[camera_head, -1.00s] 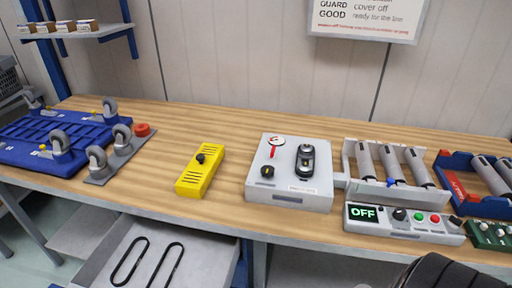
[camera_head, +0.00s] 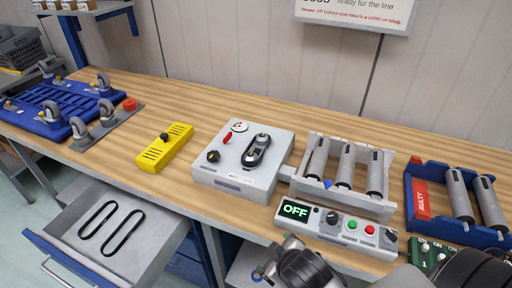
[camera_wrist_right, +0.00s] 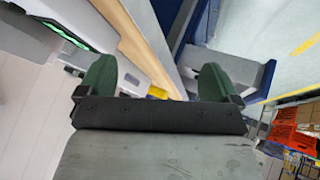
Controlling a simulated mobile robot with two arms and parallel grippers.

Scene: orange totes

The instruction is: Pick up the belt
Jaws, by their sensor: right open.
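Two thin black belts, one on the left (camera_head: 82,232) and one on the right (camera_head: 108,243), lie as long loops in an open drawer (camera_head: 160,238) below the bench in the head view. Another dark loop (camera_head: 247,153) sits around the pulleys on the grey box (camera_head: 235,182). My right gripper (camera_wrist_right: 157,78) shows in the right wrist view with its two green fingers wide apart and nothing between them. No belt shows in that view. Dark parts of my right arm stand at the bottom right of the head view. My left gripper is not in view.
The wooden bench (camera_head: 185,97) holds a yellow cover (camera_head: 165,150), a blue wheeled unit (camera_head: 50,108), a roller unit (camera_head: 340,202), a control box reading OFF (camera_head: 350,238) and a blue roller tray (camera_head: 455,240). The drawer front (camera_head: 75,268) sticks out beyond the bench edge.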

